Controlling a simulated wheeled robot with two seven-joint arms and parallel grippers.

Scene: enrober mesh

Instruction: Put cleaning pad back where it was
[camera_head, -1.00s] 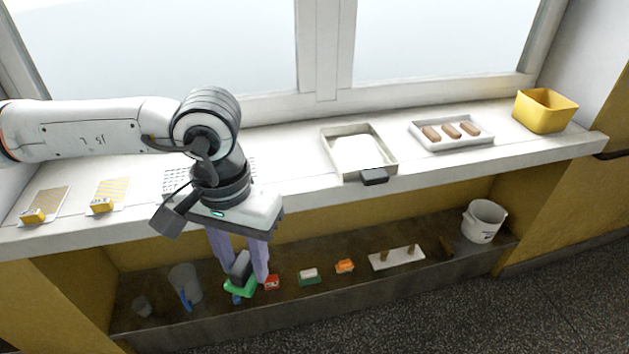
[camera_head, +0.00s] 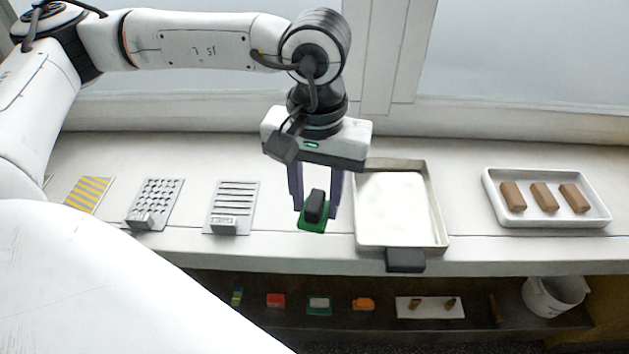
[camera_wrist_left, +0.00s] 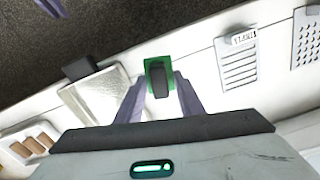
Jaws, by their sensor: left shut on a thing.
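The cleaning pad, a green pad (camera_head: 312,224) with a black grip, is held in my left gripper (camera_head: 316,210). The jaws are shut on its black grip. In the head view it shows over the front part of the white counter, between a slotted plate and the shallow tray. I cannot tell whether it touches the counter. In the left wrist view the green pad (camera_wrist_left: 170,64) shows beyond the fingertips, over the counter's edge.
The shallow tray (camera_head: 438,208) with a black front handle is close right of the pad. The slotted plate (camera_head: 247,196) and a perforated plate (camera_head: 173,190) lie left. A white tray (camera_head: 545,215) holds three brown bars.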

